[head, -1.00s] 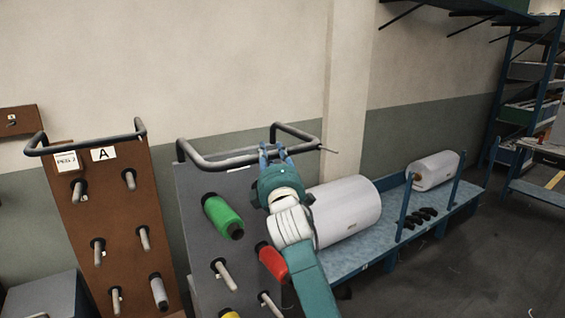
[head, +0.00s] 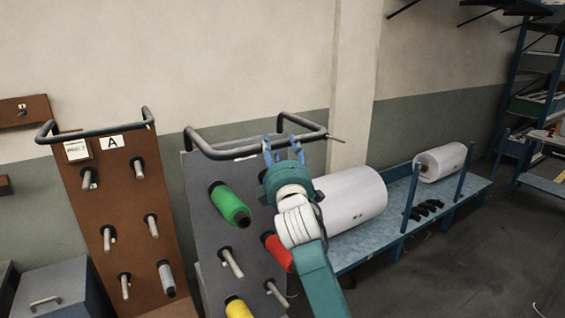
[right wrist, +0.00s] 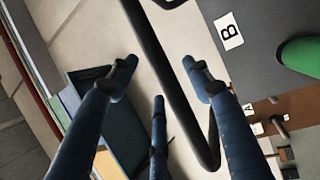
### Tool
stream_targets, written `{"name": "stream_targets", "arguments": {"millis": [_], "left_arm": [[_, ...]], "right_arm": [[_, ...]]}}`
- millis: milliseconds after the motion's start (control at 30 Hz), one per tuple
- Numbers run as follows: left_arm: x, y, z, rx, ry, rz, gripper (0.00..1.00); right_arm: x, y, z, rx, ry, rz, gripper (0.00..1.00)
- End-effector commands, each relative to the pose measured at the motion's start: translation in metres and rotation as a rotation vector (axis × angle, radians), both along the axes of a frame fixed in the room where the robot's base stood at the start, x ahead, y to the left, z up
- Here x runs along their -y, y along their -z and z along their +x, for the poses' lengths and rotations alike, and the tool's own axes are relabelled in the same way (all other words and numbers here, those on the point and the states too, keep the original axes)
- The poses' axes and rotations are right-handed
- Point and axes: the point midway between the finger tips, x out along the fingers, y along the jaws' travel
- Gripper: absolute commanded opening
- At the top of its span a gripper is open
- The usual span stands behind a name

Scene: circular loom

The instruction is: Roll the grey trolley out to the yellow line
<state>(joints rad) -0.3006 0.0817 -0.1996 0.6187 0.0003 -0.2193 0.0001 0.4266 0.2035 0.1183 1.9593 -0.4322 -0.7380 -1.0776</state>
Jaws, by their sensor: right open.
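The grey trolley (head: 225,172) stands in the middle of the head view, a tilted grey panel with pegs and a dark bent-tube handle (head: 228,153) at its top. It holds a green spool (head: 230,205), a red spool (head: 277,252) and a yellow spool (head: 238,308). My right gripper (head: 283,148) is open at the right part of the handle. In the right wrist view, the dark handle bar (right wrist: 165,75) runs between the spread fingers of my right gripper (right wrist: 161,78). A label B (right wrist: 229,31) shows on the grey panel there. My left gripper and the yellow line are not in view.
A brown trolley (head: 122,190) labelled A stands to the left. A blue bench (head: 400,225) with large white rolls (head: 350,198) is close behind on the right, by a wall pillar (head: 350,90). Dark floor (head: 450,270) is free at the lower right.

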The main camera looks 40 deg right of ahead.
Motion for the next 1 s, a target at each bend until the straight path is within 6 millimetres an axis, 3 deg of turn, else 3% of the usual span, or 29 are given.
{"name": "stream_targets", "arguments": {"millis": [200, 400, 600, 1000], "left_arm": [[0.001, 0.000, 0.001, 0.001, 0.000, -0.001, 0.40], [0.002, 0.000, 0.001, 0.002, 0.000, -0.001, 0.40], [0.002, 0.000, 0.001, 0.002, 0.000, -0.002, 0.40], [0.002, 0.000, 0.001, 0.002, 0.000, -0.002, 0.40]], "right_arm": [[-0.022, 0.010, -0.043, -0.001, -0.002, 0.001, 0.49], [-0.037, 0.016, -0.071, -0.003, -0.001, 0.001, 0.49], [-0.042, 0.017, -0.081, -0.001, -0.002, 0.001, 0.49], [-0.041, 0.017, -0.081, -0.001, -0.001, 0.002, 0.49]]}}
